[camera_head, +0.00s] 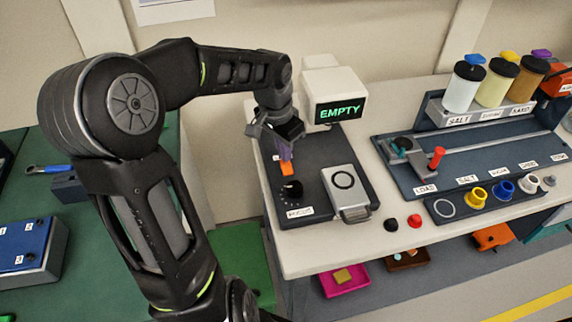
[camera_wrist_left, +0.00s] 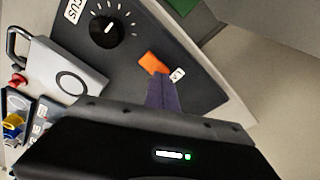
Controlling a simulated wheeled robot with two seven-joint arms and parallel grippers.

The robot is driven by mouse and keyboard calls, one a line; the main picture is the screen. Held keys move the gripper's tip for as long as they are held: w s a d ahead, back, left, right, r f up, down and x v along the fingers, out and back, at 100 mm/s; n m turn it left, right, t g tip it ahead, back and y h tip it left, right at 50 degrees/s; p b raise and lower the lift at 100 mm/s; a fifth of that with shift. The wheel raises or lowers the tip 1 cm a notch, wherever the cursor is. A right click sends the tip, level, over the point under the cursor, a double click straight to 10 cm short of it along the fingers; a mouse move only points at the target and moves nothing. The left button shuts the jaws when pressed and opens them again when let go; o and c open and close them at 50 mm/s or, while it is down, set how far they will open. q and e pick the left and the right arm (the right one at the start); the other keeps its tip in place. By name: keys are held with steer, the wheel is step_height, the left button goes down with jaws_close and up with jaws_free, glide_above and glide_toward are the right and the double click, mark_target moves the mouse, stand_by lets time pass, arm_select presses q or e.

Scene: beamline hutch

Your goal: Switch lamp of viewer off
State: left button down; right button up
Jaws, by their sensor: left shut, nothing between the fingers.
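The viewer has a dark base (camera_head: 323,157) and a white head with a screen (camera_head: 340,110) that reads "EMPTY" in green. An orange switch (camera_head: 287,169) sits on the base at its left side; it also shows in the left wrist view (camera_wrist_left: 153,63), beside a small white label. My left gripper (camera_head: 286,154) is shut and empty, its fingertips right at the orange switch. In the wrist view the fingertips (camera_wrist_left: 162,78) overlap the switch's near end; I cannot tell whether they touch it. My right gripper is not in view.
A black focus knob (camera_head: 292,190) and a silver plate with a ring and handle (camera_head: 345,190) sit on the same base. Black and red knobs (camera_head: 391,224) lie near the table's front edge. A rail with sample jars (camera_head: 463,88) stands to the right.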

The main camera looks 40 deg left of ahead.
arm_select(q)
steer(key=shift+f+b, duration=0.35)
steer(key=shift+f, duration=0.15)
steer(key=shift+r, duration=0.1)
step_height(320, 180, up, 7)
steer(key=p, duration=0.5)
stand_by(0.3)
stand_by(0.6)
